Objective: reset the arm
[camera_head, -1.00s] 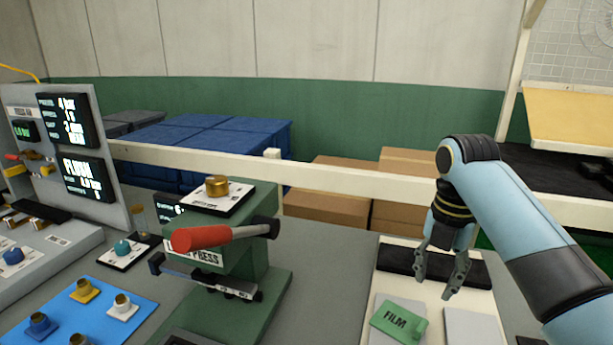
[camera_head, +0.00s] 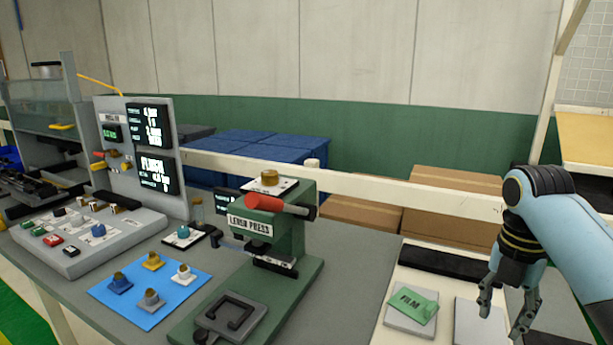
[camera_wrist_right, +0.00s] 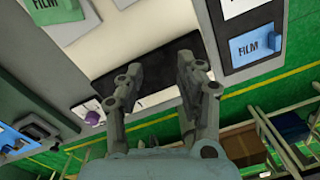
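My right gripper (camera_head: 506,312) hangs at the lower right of the head view, fingers pointing down. It is open and nothing shows between its fingers. In the right wrist view its two fingers (camera_wrist_right: 159,85) are spread apart over the workbench. My left gripper is in neither view. The green lever press (camera_head: 277,235) with its red-handled lever (camera_head: 278,204) stands to the left of the gripper, well apart from it. A green FILM card (camera_head: 413,306) lies on a pale plate just left of the gripper.
A blue mat (camera_head: 150,293) with several small clips lies left of the press. A grey control panel (camera_head: 88,240) stands farther left. A cream rail (camera_head: 365,184) runs behind the bench, with blue crates (camera_head: 255,153) and cardboard boxes (camera_head: 459,193) beyond it. A blue FILM card (camera_wrist_right: 256,42) shows in the wrist view.

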